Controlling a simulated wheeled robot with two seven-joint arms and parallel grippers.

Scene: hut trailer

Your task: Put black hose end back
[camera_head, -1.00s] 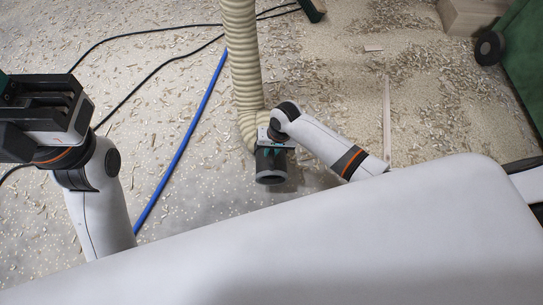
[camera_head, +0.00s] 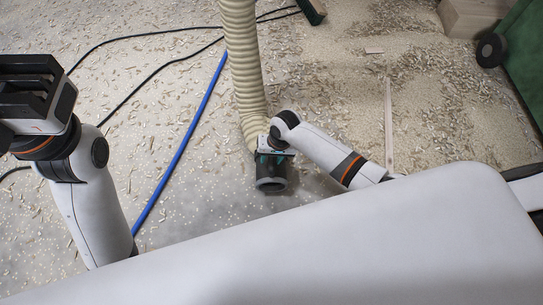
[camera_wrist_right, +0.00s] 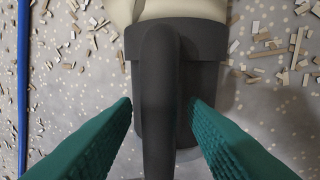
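The black hose end (camera_head: 270,175) is a dark cylinder on the lower end of a ribbed cream hose (camera_head: 243,75), its round opening facing toward me. In the right wrist view, the black hose end (camera_wrist_right: 205,95) has a thick upright handle (camera_wrist_right: 160,95) in the middle.
A blue hose (camera_head: 185,145) and black cables (camera_head: 150,75) lie on the chip-strewn floor to the left. A thin wooden strip (camera_head: 388,120) lies to the right. A wooden block (camera_head: 470,17), a black wheel (camera_head: 490,50) and a green machine (camera_head: 525,60) stand at upper right.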

